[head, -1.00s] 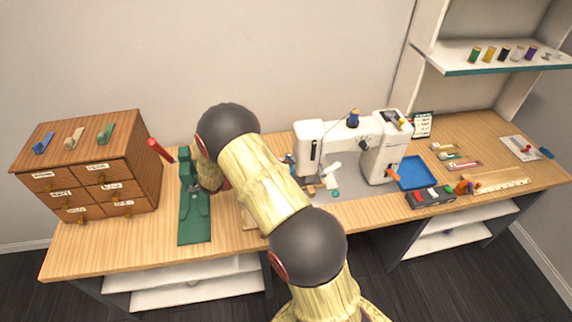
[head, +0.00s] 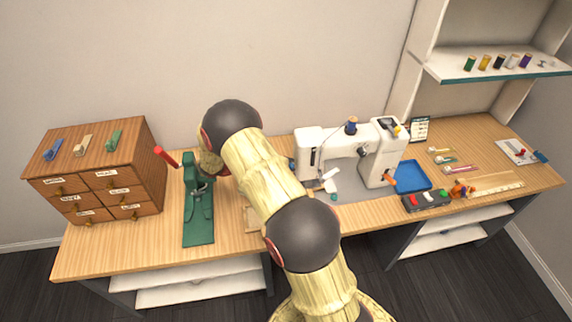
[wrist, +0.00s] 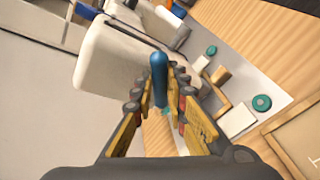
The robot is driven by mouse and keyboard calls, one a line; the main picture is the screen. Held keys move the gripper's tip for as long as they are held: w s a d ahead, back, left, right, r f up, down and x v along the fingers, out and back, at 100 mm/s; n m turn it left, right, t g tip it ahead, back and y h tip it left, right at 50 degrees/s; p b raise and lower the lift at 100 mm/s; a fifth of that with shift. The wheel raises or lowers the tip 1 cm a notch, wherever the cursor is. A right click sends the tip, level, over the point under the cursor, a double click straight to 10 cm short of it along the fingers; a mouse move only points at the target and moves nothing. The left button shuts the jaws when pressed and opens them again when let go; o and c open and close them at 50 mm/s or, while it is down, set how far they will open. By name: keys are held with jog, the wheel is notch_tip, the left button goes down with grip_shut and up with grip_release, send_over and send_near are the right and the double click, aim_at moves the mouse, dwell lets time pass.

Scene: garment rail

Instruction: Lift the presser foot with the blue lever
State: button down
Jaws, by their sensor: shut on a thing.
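The white sewing machine (head: 378,146) stands on the table right of my arm, and its white head also shows in the wrist view (wrist: 105,55). The blue lever (wrist: 159,68) sticks up beside the machine head in the wrist view. My gripper (wrist: 160,92) is shut on the blue lever, with a yellow finger on either side of it. In the head view my own arm mostly hides the gripper. The presser foot cannot be made out in either view.
A green press with a red handle (head: 198,215) stands left of my arm, beside a wooden drawer cabinet (head: 135,190). A blue tray (head: 413,176) lies right of the machine. Small blocks and teal discs (wrist: 261,103) lie close to the gripper.

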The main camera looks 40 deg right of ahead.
dwell(0.3)
jog(key=c, duration=1.8)
grip_release()
jog(key=shift+o, duration=0.2)
jog(key=shift+w, duration=0.1)
jog(key=v, duration=1.2)
